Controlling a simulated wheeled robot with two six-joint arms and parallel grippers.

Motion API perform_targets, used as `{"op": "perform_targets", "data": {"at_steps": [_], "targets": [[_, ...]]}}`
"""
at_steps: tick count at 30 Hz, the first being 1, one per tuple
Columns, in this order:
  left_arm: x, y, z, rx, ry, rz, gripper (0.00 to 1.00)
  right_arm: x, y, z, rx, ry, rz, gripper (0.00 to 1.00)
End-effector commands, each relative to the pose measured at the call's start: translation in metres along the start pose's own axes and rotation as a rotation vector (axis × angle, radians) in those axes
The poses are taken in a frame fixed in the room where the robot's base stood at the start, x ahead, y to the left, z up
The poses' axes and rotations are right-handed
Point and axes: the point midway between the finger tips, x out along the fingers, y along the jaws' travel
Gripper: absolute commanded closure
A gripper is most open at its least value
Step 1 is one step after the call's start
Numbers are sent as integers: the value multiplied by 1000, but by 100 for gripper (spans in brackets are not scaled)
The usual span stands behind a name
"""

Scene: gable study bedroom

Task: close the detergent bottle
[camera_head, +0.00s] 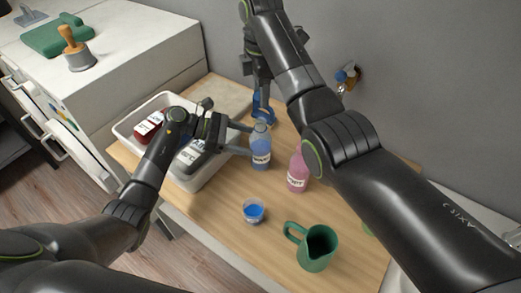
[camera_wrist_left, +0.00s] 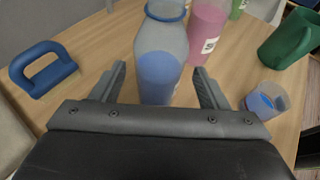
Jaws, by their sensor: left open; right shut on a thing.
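A clear bottle of blue liquid with a white label (camera_head: 261,150), probably the detergent bottle, stands upright on the wooden table. My left gripper (camera_head: 252,140) is open, its fingers on either side of this bottle. In the left wrist view the bottle (camera_wrist_left: 160,65) stands between the open fingers; its top is cut off there. I cannot make out a cap on it in the head view. My right gripper (camera_head: 259,88) is shut above the table behind the bottle; what it holds is hidden.
A pink bottle (camera_head: 298,172) stands close right. A small cup of blue liquid (camera_head: 253,211) and a green pitcher (camera_head: 316,248) are nearer. A blue handled object (camera_wrist_left: 42,68) lies behind. A white bin (camera_head: 126,128) with bottles is left.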

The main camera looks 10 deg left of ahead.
Motion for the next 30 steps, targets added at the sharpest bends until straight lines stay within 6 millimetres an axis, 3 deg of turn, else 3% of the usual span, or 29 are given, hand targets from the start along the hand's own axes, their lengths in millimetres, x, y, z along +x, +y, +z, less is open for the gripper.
{"op": "perform_targets", "data": {"at_steps": [3, 9, 21, 30], "targets": [[22, -1, 1, -2, -3, -2, 32, 0, 0, 0, 0, 0, 0, 88], [44, 0, 0, 0, -1, 0, 32, 0, 0, 0, 0, 0, 0, 88], [50, 0, 0, -1, 1, 0, 32, 0, 0, 0, 0, 0, 0, 88], [50, 0, 0, -1, 1, 0, 69, 0, 0, 0, 0, 0, 0, 88]]}}
